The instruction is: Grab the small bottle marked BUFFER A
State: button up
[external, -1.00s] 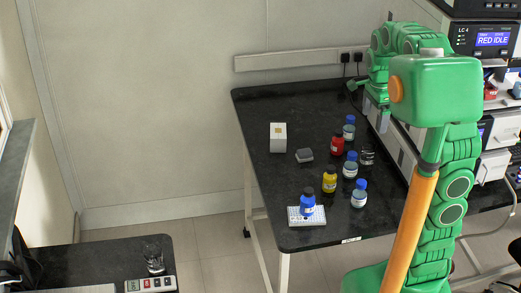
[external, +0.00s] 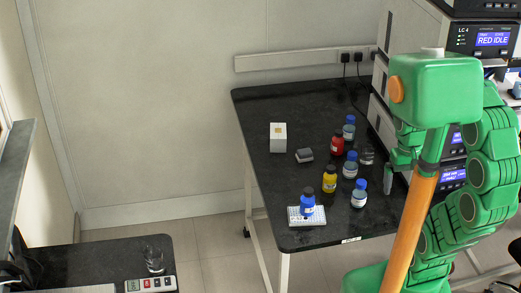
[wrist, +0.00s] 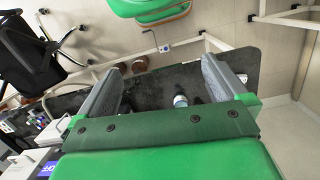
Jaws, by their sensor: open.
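Several small bottles stand on the black table; their labels are too small to read, so I cannot tell which is BUFFER A. Three clear ones with blue caps stand at the back (external: 348,128), in the middle (external: 350,166) and nearer the front (external: 358,195). A red bottle (external: 337,145), a yellow bottle (external: 329,180) and a blue bottle (external: 307,204) have dark caps. My gripper (external: 388,182) is right of the front clear bottle, apart from it, partly hidden by my arm. In the wrist view my gripper (wrist: 163,68) is open and empty, with a bottle (wrist: 180,101) beyond the jaws.
A white box (external: 278,140), a small grey block (external: 304,155) and a glass beaker (external: 367,156) also stand on the black table (external: 263,110). Instruments (external: 378,118) line the right side.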

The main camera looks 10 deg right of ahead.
jog(key=shift+s+f+n, duration=0.2)
jog(key=shift+s+n, duration=0.1)
jog(key=shift+s, duration=0.15)
jog(key=shift+s+f+n, duration=0.15)
jog(key=shift+s+n, duration=0.15)
jog(key=shift+s, duration=0.15)
jog(key=c, duration=0.6)
jog(key=w+d+f+h, duration=0.1)
jog(key=w+d+f, duration=0.25)
jog(key=w, duration=0.35)
jog(key=n+t+h, duration=0.3)
jog(key=n+h, duration=0.8)
jog(key=n, duration=0.4)
send_over(363, 183)
jog(key=s+d, duration=0.2)
jog(key=s, duration=0.4)
notch_tip(363, 183, down, 12)
jog(key=w+a+f+n+t, duration=0.1)
jog(key=a+f+n, duration=0.1)
jog(key=n, duration=0.1)
jog(key=w+a+f+n+t, duration=0.3)
jog(key=a+f+n, duration=0.1)
jog(key=a+n, duration=0.1)
jog(key=shift+w+n+t, duration=0.2)
jog(key=shift+n+t, duration=0.1)
jog(key=shift+t, duration=0.1)
jog(key=shift+x, duration=3.8)
